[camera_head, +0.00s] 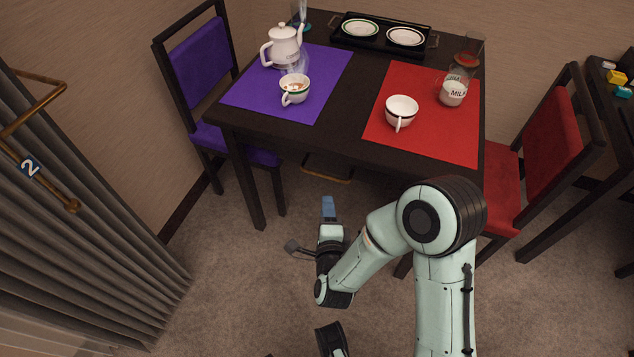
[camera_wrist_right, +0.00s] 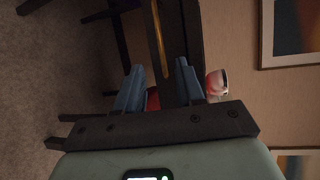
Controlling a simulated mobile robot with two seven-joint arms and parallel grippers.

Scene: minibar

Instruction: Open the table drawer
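The dark wooden table (camera_head: 250,120) stands ahead of me. A gold bar handle (camera_head: 328,172) shows just below its near edge in the head view; the drawer front is mostly hidden under the tabletop. In the right wrist view the handle (camera_wrist_right: 159,38) lies ahead, in line with the gap between the fingers. My right gripper (camera_head: 328,205) is in front of the table, short of the handle and apart from it. In the right wrist view its blue fingers (camera_wrist_right: 160,68) are spread with nothing gripped.
A purple mat (camera_head: 245,92) holds a teapot (camera_head: 284,45) and cup (camera_head: 294,89). A red mat (camera_head: 425,140) holds a cup (camera_head: 401,112) and milk jug (camera_head: 453,88). A purple chair (camera_head: 200,62) and red chair (camera_head: 550,155) flank the table. Carpet before it is clear.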

